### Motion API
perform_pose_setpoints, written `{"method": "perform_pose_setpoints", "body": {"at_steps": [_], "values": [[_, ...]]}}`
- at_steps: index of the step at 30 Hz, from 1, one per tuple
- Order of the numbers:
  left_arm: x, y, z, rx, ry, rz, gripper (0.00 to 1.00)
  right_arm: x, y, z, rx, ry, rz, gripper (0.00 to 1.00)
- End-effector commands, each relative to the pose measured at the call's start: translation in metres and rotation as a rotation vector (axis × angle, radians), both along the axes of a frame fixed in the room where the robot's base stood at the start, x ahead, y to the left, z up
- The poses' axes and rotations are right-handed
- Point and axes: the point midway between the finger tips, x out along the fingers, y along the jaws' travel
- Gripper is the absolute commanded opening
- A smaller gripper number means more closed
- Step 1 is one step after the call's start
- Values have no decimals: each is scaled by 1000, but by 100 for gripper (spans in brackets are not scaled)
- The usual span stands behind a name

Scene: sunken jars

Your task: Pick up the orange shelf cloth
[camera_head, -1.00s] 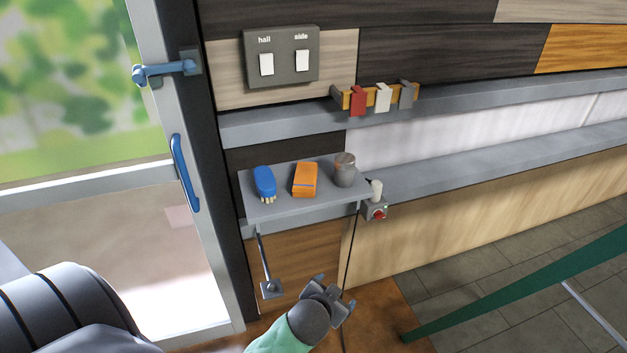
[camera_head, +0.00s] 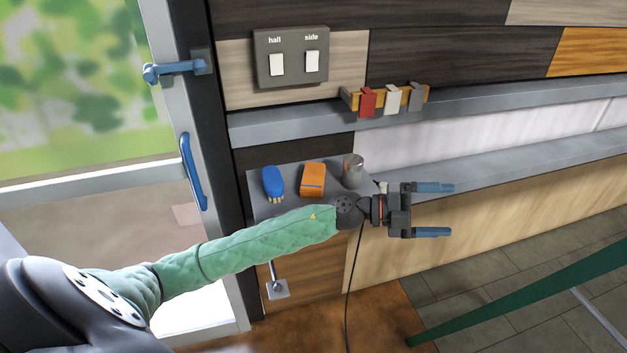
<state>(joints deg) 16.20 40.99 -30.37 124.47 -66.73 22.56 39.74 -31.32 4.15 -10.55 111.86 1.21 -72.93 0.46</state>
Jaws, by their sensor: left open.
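The orange shelf cloth (camera_head: 313,180), a folded block with a dark stripe along its front edge, lies on the small grey wall shelf (camera_head: 257,206). It sits between a blue brush (camera_head: 272,182) and a grey jar (camera_head: 353,170). My left gripper (camera_head: 433,209) is open and empty, its blue-tipped fingers pointing right. It is to the right of the shelf and apart from the cloth. My left forearm in its green sleeve crosses in front of the shelf and hides its front part. My right gripper is not in view.
A switch panel (camera_head: 291,56) is on the wall above. A rack with red, white and grey clips (camera_head: 390,100) sits on the upper ledge. A glass door with a blue handle (camera_head: 193,172) is at the left. A green bar (camera_head: 535,285) slants across the lower right.

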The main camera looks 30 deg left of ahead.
Motion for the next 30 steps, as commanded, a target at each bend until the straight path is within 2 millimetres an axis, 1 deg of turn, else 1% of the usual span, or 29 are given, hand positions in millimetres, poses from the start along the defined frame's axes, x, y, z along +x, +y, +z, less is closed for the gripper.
{"method": "perform_pose_setpoints", "body": {"at_steps": [2,5,8,11,14,15,17,18,20,21,23,24,27,30], "values": [[3,4,-9,144,-29,-71,85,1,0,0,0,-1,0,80],[8,16,-26,339,-39,-148,85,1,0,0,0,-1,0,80],[16,40,-45,541,-26,-199,85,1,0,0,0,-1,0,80],[28,75,-60,752,8,-223,85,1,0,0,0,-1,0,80],[41,120,-71,964,62,-221,85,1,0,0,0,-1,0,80],[47,141,-73,1049,91,-210,85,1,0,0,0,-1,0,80],[55,175,-73,1174,139,-188,85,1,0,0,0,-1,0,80],[60,198,-72,1254,177,-166,85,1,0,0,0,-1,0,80],[66,233,-68,1365,235,-129,85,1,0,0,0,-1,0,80],[68,254,-64,1428,270,-104,85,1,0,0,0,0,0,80],[71,282,-57,1509,324,-67,85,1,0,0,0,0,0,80],[72,299,-53,1555,356,-40,85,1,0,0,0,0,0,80],[73,331,-42,1640,423,11,85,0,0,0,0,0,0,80],[72,349,-35,1689,464,45,85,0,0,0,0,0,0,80]]}}
